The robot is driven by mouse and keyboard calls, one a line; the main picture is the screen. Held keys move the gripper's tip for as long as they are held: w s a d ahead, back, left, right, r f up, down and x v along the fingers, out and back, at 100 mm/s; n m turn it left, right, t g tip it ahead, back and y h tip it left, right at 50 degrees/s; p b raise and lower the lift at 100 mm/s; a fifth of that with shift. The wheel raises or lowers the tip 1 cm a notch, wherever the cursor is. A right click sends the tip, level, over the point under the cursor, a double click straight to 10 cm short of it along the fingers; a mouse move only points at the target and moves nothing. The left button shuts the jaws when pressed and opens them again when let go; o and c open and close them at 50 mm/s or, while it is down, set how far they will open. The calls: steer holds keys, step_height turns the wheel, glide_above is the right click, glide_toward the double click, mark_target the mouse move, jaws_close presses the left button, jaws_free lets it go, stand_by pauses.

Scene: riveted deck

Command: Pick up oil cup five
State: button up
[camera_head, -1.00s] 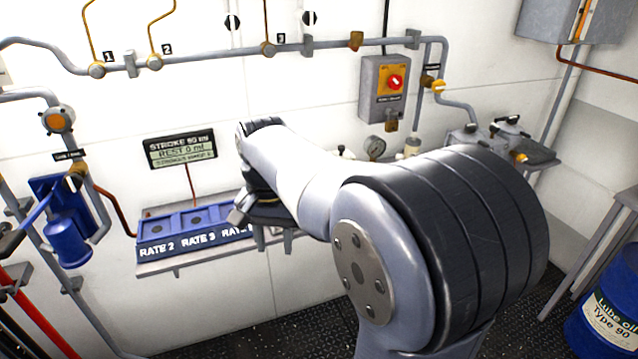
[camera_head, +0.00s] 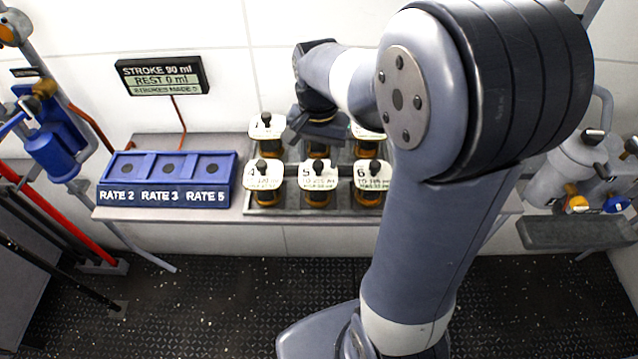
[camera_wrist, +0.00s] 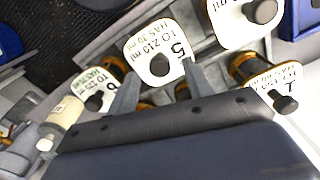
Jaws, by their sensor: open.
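Oil cup five (camera_head: 318,178) stands in the middle of the front row of a grey rack, with a white label plate, a dark knob on top and an amber body. In the wrist view cup five (camera_wrist: 152,42) shows its 5 and "TO 210 ml", with its knob close to the jaws. My gripper (camera_head: 316,132) is over the rack, behind and above cup five. In the wrist view my gripper (camera_wrist: 160,72) is open, its two fingers spread with nothing held. The height gap to the cup is hard to tell.
Cup four (camera_head: 263,176) and cup six (camera_head: 371,176) flank cup five closely. Cup one (camera_head: 266,127) and others stand behind, partly hidden by my arm. A blue RATE block (camera_head: 166,194) sits left on the shelf (camera_head: 232,217). A readout (camera_head: 162,77) hangs above.

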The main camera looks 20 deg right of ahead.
mark_target(318, 181)
steer(key=shift+s+a+f, duration=0.1)
steer(key=shift+f, duration=1.35)
steer(key=shift+c, duration=0.3)
jaws_close()
steer(key=shift+r, duration=0.1)
